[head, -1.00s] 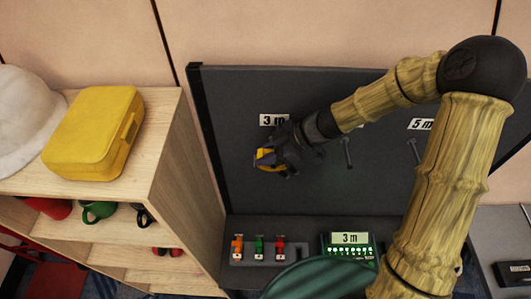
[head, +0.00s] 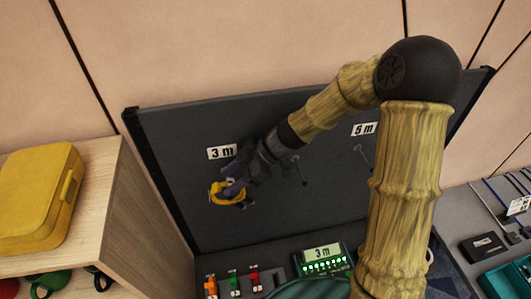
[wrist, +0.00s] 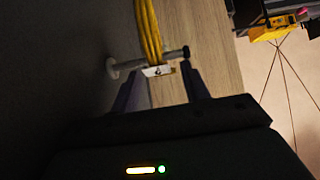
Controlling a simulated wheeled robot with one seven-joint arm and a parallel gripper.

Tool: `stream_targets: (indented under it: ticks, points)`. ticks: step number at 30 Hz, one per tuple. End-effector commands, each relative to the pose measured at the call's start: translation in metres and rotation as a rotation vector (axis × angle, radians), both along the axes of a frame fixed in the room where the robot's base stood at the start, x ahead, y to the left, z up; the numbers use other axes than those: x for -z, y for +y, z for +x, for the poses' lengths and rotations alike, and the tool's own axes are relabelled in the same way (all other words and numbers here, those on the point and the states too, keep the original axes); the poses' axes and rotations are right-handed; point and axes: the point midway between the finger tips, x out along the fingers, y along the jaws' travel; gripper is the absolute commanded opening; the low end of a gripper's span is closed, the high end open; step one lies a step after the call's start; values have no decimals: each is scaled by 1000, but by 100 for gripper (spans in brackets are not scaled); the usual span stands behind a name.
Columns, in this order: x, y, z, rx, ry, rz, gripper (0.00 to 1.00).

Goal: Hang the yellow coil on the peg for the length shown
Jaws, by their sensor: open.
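The yellow coil (head: 228,197) is under the "3 m" label (head: 222,152) on the dark board in the head view. In the wrist view the coil (wrist: 150,30) is around a peg (wrist: 176,54) with a wide end, and a white tag (wrist: 158,71) shows on it. My gripper (wrist: 162,88) is open, with one finger on each side of the coil's tag. I cannot tell whether the fingers touch the coil. The display (head: 322,252) below the board reads "3 m". My gripper hides most of this peg in the head view.
A middle peg (head: 297,172) and a peg under the "5 m" label (head: 363,158) are bare. My arm crosses in front of the board. A shelf (head: 120,180) with a yellow case (head: 38,195) stands close on the left. Small coloured items (head: 233,283) sit below.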

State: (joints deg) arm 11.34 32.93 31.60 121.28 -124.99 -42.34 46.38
Motion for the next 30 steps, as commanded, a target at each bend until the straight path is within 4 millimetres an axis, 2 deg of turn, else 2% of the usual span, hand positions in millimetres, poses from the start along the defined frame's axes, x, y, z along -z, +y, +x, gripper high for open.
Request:
stream_targets:
  ticks: [18,23,30]
  points:
    - [-73,-88,23,5,-7,-3,46]
    - [-83,-97,25,4,-2,-2,46]
    - [-84,-97,25,3,-2,-2,46]
